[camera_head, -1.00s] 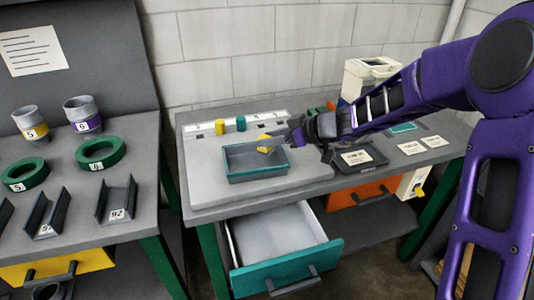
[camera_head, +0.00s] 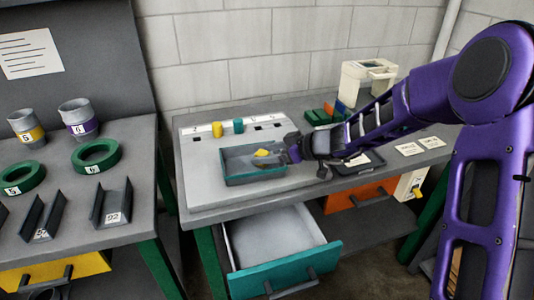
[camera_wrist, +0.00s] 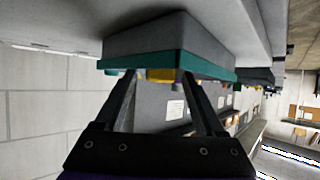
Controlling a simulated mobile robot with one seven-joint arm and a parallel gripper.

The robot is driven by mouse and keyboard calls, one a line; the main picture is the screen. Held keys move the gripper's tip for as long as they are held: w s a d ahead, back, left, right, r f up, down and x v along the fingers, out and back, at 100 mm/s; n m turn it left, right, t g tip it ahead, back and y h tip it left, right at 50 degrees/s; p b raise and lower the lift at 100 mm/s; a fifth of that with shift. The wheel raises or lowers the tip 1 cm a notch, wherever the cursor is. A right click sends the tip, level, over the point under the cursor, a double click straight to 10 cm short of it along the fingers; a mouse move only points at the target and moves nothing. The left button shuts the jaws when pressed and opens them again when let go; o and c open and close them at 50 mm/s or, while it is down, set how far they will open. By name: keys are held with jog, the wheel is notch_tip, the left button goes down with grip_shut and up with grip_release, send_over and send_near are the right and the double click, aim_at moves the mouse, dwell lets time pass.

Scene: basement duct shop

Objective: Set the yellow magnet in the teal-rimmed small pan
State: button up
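The small grey pan with a teal rim (camera_head: 232,178) stands on the light board on the bench, and it hangs across the top of the wrist view (camera_wrist: 205,66). The yellow magnet (camera_head: 262,152) is inside the pan's outline near its back right; its lower part is hidden. In the wrist view the magnet (camera_wrist: 160,75) shows between my fingertips, partly covered by the rim. My gripper (camera_head: 272,162) reaches in over the pan's right side. Its fingers (camera_wrist: 160,84) stand apart on both sides of the magnet, with an apparent gap. Whether the magnet touches the pan floor cannot be seen.
A yellow (camera_head: 217,129) and a teal cylinder (camera_head: 239,125) stand behind the pan on a labelled strip. A dark tray (camera_head: 368,164) lies right of the pan. An open teal-fronted drawer (camera_head: 285,272) juts out below. Green rings lie on the left bench (camera_head: 148,215).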

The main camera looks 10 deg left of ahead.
jog(key=shift+r, duration=0.1)
jog(key=shift+d+r, duration=0.15)
jog(key=shift+d, duration=0.05)
jog(key=v, duration=1.1)
jog(key=shift+d, duration=0.25)
jog(key=shift+s, duration=0.15)
